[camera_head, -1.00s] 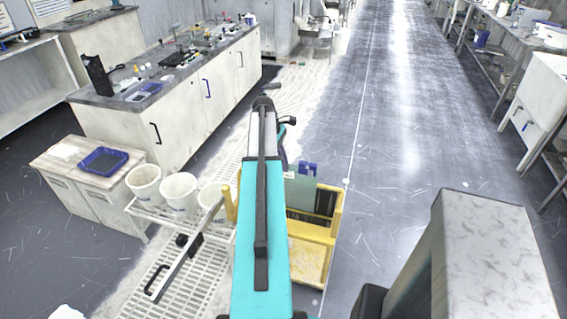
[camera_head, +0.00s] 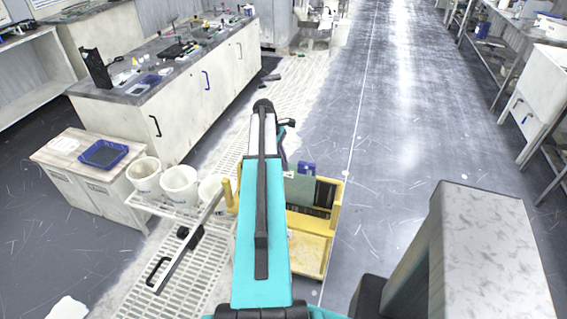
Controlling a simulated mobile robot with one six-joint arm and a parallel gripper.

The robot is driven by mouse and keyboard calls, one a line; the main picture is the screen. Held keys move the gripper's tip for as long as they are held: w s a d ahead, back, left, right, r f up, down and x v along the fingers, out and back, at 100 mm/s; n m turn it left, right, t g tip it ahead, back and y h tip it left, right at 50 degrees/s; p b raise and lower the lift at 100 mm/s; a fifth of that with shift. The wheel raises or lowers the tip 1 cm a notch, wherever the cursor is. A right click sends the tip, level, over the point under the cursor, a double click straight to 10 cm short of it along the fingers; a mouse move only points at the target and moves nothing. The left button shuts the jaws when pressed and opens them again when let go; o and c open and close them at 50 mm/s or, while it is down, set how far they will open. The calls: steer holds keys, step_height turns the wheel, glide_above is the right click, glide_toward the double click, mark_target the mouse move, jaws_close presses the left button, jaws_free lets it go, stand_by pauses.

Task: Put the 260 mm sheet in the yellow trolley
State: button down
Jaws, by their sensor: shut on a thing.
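The yellow trolley (camera_head: 312,254) stands on the floor in the middle of the view, partly hidden behind my teal arm. A grey-green sheet (camera_head: 300,189) shows upright at the trolley's far part, beside my arm. Its left part and lower edge are hard to make out, and its size cannot be read. My gripper (camera_head: 285,160) is mostly hidden behind my arm, at the sheet's upper left. It appears shut on the sheet. I cannot tell whether the sheet touches the trolley. A small blue thing (camera_head: 306,168) shows at the sheet's top right.
White buckets (camera_head: 179,184) stand on a rack left of the trolley. A low cabinet with a blue tray (camera_head: 104,154) and a cluttered long bench (camera_head: 185,95) lie further left. The aisle floor (camera_head: 400,130) right of the trolley is clear. Benches line the right side.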

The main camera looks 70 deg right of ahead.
steer(key=c, duration=2.4)
jaws_free()
steer(key=shift+f, duration=0.1)
steer(key=o, duration=0.5)
steer(key=shift+r, duration=0.25)
steer(key=shift+b+v, duration=1.45)
steer(key=shift+v, duration=4.45)
